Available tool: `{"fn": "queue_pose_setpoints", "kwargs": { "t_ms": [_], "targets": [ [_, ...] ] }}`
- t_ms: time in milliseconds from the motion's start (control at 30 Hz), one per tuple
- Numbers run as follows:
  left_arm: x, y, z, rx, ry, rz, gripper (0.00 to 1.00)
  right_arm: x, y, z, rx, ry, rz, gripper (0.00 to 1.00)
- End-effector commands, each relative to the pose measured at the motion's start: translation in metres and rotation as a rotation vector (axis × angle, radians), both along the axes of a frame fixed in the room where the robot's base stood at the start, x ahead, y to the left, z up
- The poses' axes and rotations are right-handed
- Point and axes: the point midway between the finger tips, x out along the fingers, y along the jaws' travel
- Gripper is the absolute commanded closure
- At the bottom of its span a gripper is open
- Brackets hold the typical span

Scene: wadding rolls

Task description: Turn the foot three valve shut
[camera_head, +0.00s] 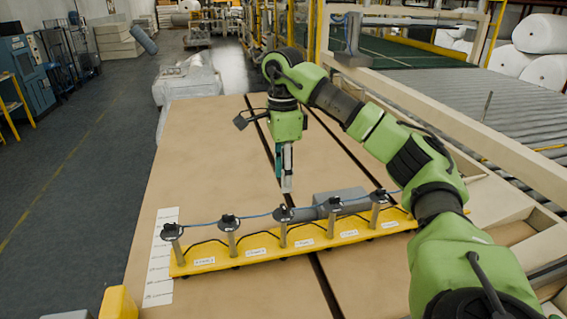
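A yellow bar (240,258) lies across the brown table with a row of several grey posts topped by black valve knobs. White labels sit along its front, too small to read surely. The middle valve (283,214), third from either end, appears to be the foot three valve. My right gripper (287,188) points straight down just above and behind this knob, with a small gap seeming to remain. Its fingers are seen nearly edge-on, so their opening is hidden. My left gripper is out of view.
A blue hose (256,215) runs along the valve tops. A grey block (340,195) lies behind the bar at right. A white labelled strip (160,265) lies at its left end, and a yellow object (118,303) stands at front left. The table's left rear is clear.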

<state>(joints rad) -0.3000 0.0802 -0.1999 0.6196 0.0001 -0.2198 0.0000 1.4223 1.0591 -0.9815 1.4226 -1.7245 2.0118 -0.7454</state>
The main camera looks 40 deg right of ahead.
Motion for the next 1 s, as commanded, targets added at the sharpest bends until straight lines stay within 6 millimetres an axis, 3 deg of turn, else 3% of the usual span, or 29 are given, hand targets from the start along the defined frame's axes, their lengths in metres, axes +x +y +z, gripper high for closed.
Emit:
{"fn": "queue_pose_setpoints", "kwargs": {
  "t_ms": [100, 400, 1000],
  "targets": [
    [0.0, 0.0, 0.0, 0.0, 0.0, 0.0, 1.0, 0.0, -0.001, 0.015, 0.0, -0.006, -0.004, 0.62],
    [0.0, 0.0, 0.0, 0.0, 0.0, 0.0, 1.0, 0.0, -0.001, 0.033, 0.001, -0.003, -0.003, 0.62],
    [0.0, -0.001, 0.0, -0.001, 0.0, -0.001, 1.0, 0.0, -0.001, 0.035, 0.001, -0.002, -0.003, 0.62]
  ]
}}
